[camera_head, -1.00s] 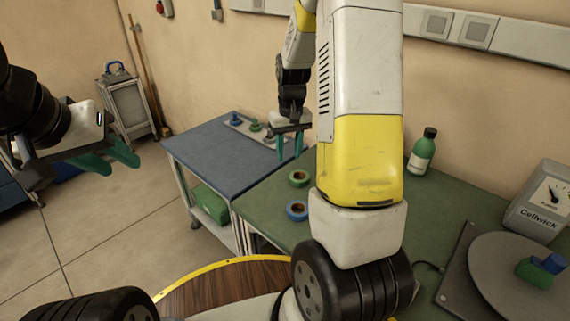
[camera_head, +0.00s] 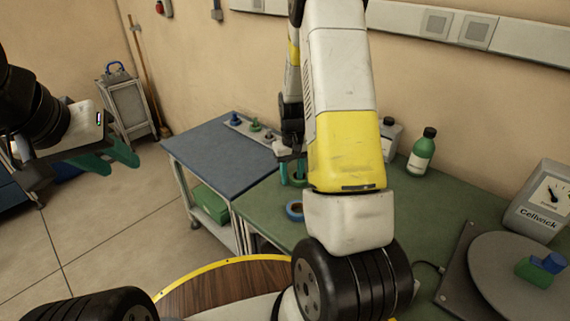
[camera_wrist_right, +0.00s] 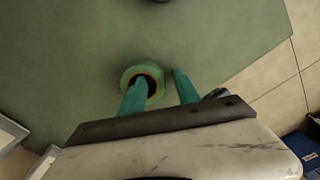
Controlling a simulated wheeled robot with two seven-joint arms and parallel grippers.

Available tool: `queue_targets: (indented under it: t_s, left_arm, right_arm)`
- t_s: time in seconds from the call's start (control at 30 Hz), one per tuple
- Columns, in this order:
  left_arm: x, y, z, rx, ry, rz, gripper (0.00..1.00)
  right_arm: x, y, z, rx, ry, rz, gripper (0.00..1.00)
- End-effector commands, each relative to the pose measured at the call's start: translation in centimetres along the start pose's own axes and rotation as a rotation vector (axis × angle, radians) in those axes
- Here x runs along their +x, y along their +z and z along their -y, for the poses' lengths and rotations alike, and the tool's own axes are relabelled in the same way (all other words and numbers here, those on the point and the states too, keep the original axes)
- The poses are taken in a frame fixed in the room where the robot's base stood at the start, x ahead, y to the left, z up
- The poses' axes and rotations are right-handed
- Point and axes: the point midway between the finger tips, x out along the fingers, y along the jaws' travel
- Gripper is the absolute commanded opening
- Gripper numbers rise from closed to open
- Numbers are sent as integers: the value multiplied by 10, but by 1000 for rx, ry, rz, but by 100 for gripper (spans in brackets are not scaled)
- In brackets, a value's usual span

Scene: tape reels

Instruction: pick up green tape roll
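The green tape roll (camera_wrist_right: 140,67) lies flat on the green tabletop in the right wrist view. My right gripper (camera_wrist_right: 160,78) is open, pointing down at the roll. In the wrist view one finger overlaps the roll's hole and the other is just outside its right side. I cannot tell whether the fingers touch it. My left gripper (camera_head: 120,165) is open and empty, in the air at the left.
A blue tape roll (camera_head: 294,211) lies nearer on the green table (camera_head: 440,190). A green bottle (camera_head: 422,154), a scale (camera_head: 541,205) and a round plate (camera_head: 500,285) with green and blue pieces stand right. A blue-topped table (camera_head: 215,160) adjoins on the left.

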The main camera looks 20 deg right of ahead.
Motion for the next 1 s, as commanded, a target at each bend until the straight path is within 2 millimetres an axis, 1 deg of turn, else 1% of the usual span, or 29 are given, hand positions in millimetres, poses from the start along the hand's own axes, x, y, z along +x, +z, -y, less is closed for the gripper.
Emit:
queue_targets:
  t_s: [0.03,0.07,0.1,0.23,0.67,0.87,1.0]
  left_arm:
    - [0,0,0,0,0,0,36]
    - [0,0,0,0,0,0,36]
    - [0,0,0,0,0,0,36]
    - [0,0,0,0,0,0,36]
    - [0,0,0,0,0,0,36]
    - [0,0,0,0,0,0,36]
    - [0,0,0,0,0,0,36]
  right_arm:
    - [0,0,0,0,0,0,38]
    - [0,0,0,0,0,0,34]
    - [0,0,0,0,0,0,26]
    - [0,0,0,0,0,0,1]
    - [-2,0,0,0,0,-1,0]
    - [-17,-1,0,1,0,-3,0]
    - [-37,-1,0,1,0,-5,0]
